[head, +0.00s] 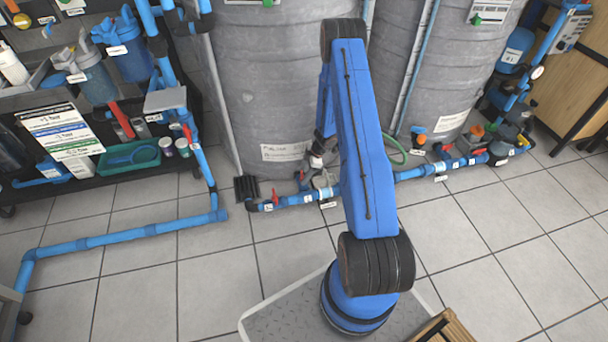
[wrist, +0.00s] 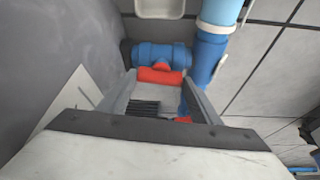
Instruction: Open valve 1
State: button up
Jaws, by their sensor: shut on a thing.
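In the wrist view my gripper (wrist: 159,82) has its two grey fingers on either side of a red valve handle (wrist: 160,75). It is shut on this handle. The handle sits on a blue valve body (wrist: 160,54) joined to a blue pipe (wrist: 206,55). No valve number is readable there. In the head view my arm covers part of the floor-level blue pipe, and my gripper is mostly hidden beside it. A red-handled valve (head: 276,192) shows on that pipe left of my arm, with small white tags too small to read.
Large grey tanks (head: 262,90) stand behind the pipe. More red-handled valves (head: 473,138) show at the right. A shelf with filter housings and a green tray (head: 130,157) is at the left. A blue pipe (head: 120,235) crosses the floor at left. Tiled floor is open at right.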

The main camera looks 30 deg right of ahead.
dwell(0.4)
jog(key=o, duration=1.1)
jog(key=shift+m, duration=0.3)
